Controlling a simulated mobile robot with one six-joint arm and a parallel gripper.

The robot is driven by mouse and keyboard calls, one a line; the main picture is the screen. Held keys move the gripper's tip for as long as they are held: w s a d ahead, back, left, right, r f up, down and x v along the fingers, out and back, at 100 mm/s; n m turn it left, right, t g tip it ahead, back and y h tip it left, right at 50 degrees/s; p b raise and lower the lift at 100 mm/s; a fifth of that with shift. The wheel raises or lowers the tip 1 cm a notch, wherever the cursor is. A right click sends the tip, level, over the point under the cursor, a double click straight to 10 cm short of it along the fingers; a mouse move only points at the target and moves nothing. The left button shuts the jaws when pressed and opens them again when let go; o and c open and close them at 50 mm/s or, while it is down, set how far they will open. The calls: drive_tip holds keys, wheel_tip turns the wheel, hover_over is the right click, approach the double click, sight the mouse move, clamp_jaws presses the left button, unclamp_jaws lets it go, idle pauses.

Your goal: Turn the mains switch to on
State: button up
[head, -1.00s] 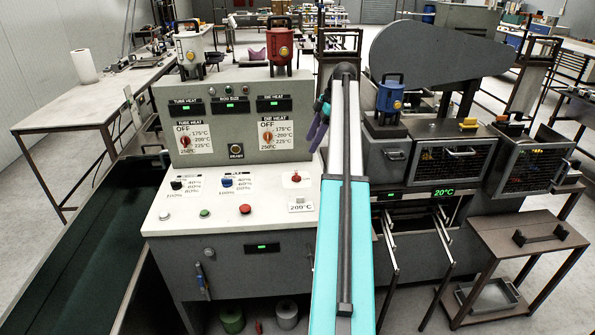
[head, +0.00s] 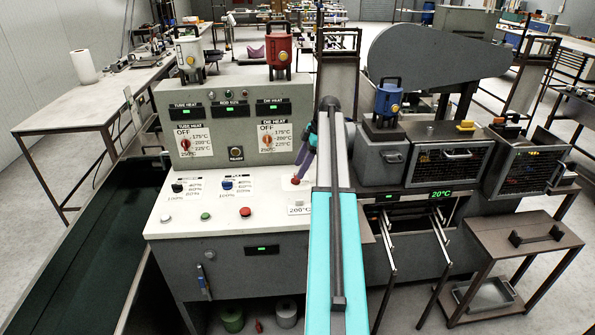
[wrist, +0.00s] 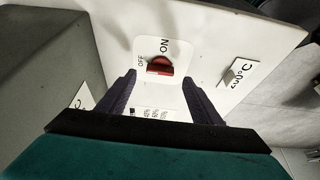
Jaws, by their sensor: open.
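The mains switch is a red knob (wrist: 160,66) on a white plate, with OFF to its left and ON above it in the wrist view. Which mark it points at I cannot tell. In the head view the red knob (head: 296,180) sits on the white sloping desk (head: 265,215) of the console. My gripper (wrist: 160,84) is open, with one dark purple finger on each side of the knob's near side and nothing held. In the head view my gripper (head: 301,168) hangs just above the knob and partly hides its plate.
A grey upright panel (head: 235,140) with two heat dials stands behind the desk. A 200°C label (head: 299,210) lies in front of the knob. A grey machine with mesh cages (head: 447,165) stands right.

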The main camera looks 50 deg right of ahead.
sight(296, 179)
drive_tip(key=shift+p+x, duration=0.4)
drive_tip(key=shift+x, duration=1.45)
drive_tip(key=shift+c, duration=0.4)
drive_tip(key=c, duration=1)
